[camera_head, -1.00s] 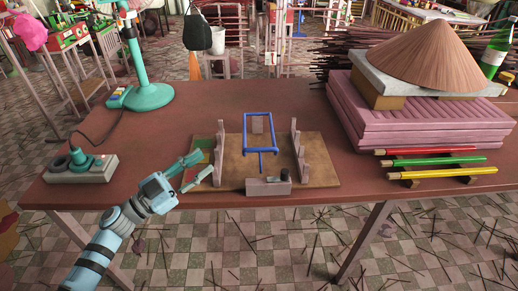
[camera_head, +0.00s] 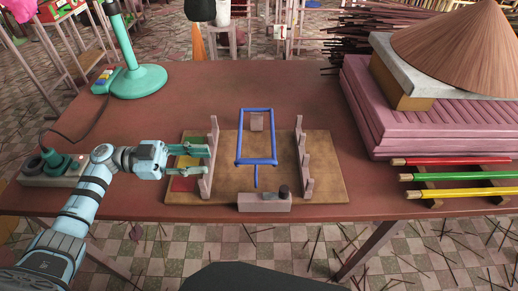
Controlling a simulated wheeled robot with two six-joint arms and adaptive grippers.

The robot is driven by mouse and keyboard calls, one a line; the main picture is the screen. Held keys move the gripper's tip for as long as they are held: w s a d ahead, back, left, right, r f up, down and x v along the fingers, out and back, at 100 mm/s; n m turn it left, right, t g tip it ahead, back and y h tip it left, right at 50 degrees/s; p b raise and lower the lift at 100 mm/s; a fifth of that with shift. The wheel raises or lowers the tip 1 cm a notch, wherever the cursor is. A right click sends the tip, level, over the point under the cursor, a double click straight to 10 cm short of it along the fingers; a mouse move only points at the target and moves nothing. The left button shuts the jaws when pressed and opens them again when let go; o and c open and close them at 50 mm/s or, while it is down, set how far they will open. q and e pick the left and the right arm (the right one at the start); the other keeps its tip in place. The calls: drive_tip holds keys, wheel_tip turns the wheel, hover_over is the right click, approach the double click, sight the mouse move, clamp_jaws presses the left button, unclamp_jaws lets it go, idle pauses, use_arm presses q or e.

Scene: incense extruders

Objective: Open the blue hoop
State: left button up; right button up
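The blue hoop (camera_head: 257,161) is a rectangular frame with a short blue stem at its near side. It sits over the middle of a wooden board (camera_head: 320,180) on the table, between two notched upright racks. My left gripper (camera_head: 210,161) comes in from the left, its two fingers spread apart and empty. Its fingertips are by the left rack (camera_head: 208,185), apart from the hoop; I cannot tell whether they touch the rack. My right gripper is not in view.
The right notched rack (camera_head: 304,160) stands right of the hoop. A grey block (camera_head: 264,204) with a dark knob sits at the board's front edge. A green stand (camera_head: 138,82) is at the back left. Pink stacked slabs (camera_head: 400,125) and coloured sticks (camera_head: 455,176) are at the right.

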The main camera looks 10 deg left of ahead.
use_arm(q)
approach(273, 162)
drive_tip(key=x, duration=0.1)
drive_tip(key=p+x, duration=0.1)
drive_tip(key=x, duration=0.3)
drive_tip(key=shift+w+f, duration=0.25)
drive_tip(key=shift+f, duration=0.05)
drive_tip(key=shift+d, duration=0.35)
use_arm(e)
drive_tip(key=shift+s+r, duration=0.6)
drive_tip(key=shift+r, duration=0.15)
use_arm(q)
clamp_jaws()
